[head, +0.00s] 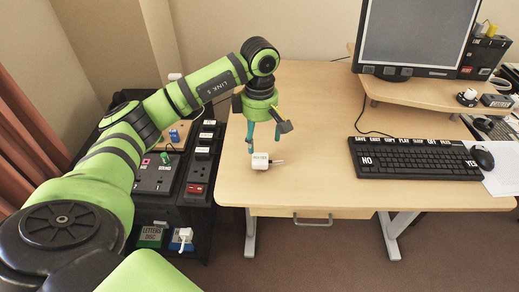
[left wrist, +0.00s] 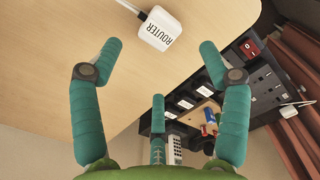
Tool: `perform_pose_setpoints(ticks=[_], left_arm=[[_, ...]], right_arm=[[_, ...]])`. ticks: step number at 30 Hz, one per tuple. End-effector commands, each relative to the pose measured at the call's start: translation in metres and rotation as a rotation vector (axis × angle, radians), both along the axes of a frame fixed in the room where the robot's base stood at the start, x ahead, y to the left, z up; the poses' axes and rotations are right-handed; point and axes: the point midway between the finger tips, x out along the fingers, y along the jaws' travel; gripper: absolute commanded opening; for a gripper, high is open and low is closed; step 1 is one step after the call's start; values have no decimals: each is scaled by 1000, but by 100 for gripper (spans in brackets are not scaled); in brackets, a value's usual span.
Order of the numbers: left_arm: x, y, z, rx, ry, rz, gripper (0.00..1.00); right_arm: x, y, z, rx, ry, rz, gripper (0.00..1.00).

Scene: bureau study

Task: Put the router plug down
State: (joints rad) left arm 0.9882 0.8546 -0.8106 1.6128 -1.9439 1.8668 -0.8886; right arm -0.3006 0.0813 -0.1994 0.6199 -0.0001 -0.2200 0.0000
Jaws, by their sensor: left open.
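My right gripper is not in view.
The wooden desk (head: 310,110) is clear around the plug. A keyboard (head: 415,158), mouse (head: 482,157) and monitor (head: 417,35) stand to the right. A dark unit with sockets and switches (head: 198,170) stands left of the desk. Another white plug (head: 184,235) is low on its shelf.

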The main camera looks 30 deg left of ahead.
Motion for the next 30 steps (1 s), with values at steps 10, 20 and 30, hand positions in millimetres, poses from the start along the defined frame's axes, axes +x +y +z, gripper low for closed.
perform_pose_setpoints(ticks=[10,20,30], left_arm=[[0,0,42,0,0,0,76],[0,0,44,0,1,0,76],[1,-12,38,-36,-7,-12,76]], right_arm=[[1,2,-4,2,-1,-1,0],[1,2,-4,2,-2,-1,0],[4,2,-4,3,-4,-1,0]])
